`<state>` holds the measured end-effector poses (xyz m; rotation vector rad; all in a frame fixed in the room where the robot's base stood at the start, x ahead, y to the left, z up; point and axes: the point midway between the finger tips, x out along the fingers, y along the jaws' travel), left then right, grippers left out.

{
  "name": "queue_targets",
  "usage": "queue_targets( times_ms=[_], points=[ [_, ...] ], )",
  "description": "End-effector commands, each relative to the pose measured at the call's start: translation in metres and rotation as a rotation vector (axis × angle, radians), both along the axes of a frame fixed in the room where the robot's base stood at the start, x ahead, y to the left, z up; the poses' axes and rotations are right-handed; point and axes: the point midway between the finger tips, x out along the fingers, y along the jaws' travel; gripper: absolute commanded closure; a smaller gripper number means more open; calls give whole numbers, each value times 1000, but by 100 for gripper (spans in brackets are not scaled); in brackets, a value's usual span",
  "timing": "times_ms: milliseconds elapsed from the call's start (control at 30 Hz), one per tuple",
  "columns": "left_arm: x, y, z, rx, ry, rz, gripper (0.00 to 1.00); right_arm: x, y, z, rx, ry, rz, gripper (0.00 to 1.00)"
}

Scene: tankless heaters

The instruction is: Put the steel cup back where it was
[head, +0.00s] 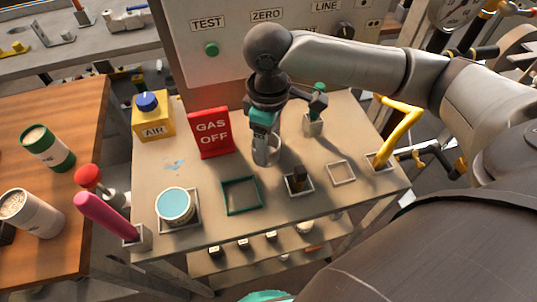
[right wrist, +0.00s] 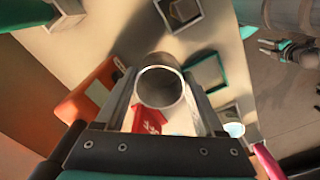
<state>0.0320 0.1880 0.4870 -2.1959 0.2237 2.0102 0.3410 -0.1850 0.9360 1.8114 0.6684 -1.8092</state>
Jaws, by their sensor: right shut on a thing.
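The steel cup (head: 266,151) is a small grey metal cylinder. My right gripper (head: 265,138) is shut on it from above, over the middle of the grey table, just behind the empty green square frame (head: 241,209). In the right wrist view the cup (right wrist: 161,86) sits between the fingers, with its round end facing the camera. I cannot tell whether its base touches the table. An empty pale square frame (head: 341,173) lies farther right. What looks like my left gripper (right wrist: 270,47) shows small at the right of the wrist view; its opening is unclear.
The red GAS OFF sign (head: 211,134) stands left of the cup. A yellow AIR box (head: 152,117), a blue-topped tin (head: 174,206), a holder with a dark piece (head: 299,184), a green-topped item (head: 314,122) and a yellow handle (head: 399,130) surround it.

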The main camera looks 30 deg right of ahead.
Motion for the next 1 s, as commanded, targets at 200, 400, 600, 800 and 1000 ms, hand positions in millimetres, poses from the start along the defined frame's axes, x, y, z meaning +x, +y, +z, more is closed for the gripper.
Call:
queue_targets(
  times_ms=[200, 400, 600, 800, 1000],
  points=[
    [2, 1, -15, 2, -2, 0, 50, 0, 0, -40, -1, 1, 1, 94],
    [3, 1, -14, 1, -4, 1, 50, 0, 0, -41, 0, -1, 1, 94],
    [3, 1, -12, 2, -5, 1, 50, 0, 0, -44, -1, 1, 0, 94],
    [3, 1, -12, 2, -5, 2, 50, 0, 0, -45, 0, 0, 0, 17],
    [3, 1, -13, 2, -6, 2, 50, 0, 0, -44, -1, -1, 0, 17]
  ],
)
